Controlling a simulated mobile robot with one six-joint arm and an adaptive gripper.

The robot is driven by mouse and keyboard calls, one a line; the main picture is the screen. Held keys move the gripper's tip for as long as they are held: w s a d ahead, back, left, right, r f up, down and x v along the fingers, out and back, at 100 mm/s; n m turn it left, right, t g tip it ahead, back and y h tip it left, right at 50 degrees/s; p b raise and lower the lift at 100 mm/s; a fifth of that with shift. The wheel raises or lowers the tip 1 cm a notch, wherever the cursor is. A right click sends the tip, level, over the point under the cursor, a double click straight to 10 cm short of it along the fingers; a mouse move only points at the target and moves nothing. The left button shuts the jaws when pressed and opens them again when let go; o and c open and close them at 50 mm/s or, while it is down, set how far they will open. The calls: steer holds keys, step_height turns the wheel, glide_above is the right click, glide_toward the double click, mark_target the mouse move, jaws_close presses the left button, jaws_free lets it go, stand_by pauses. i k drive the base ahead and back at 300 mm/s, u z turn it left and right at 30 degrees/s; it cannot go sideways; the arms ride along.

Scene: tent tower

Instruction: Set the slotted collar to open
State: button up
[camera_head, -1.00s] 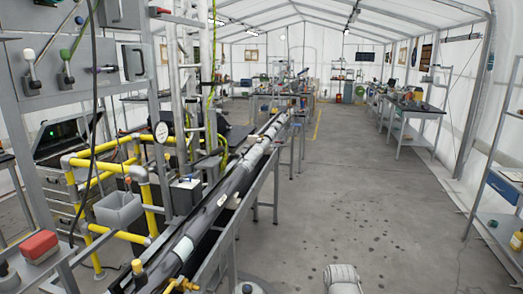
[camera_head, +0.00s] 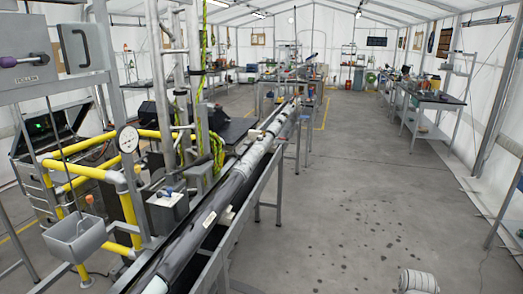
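I cannot pick out a slotted collar with certainty in the head view. A long grey pipe (camera_head: 208,219) lies in a waist-high trough, running from the lower left toward the back. It has pale bands and sleeves along it, too small to tell whether one is the collar. My gripper is not in view. A white ribbed rounded part (camera_head: 418,281) shows at the bottom right; I cannot tell what it is.
Yellow pipe rails (camera_head: 122,200) with a dial gauge (camera_head: 128,139) and a grey bin (camera_head: 74,238) stand at the left. A vertical metal frame rises beside the trough. Workbenches (camera_head: 428,104) line the right. The concrete floor (camera_head: 345,190) between is open.

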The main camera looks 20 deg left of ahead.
mark_target(244, 170)
steer(key=z, duration=0.1)
steer(key=i, duration=1.5)
steer(key=u, duration=0.55)
steer(key=i, duration=1.1)
steer(key=u, duration=0.45)
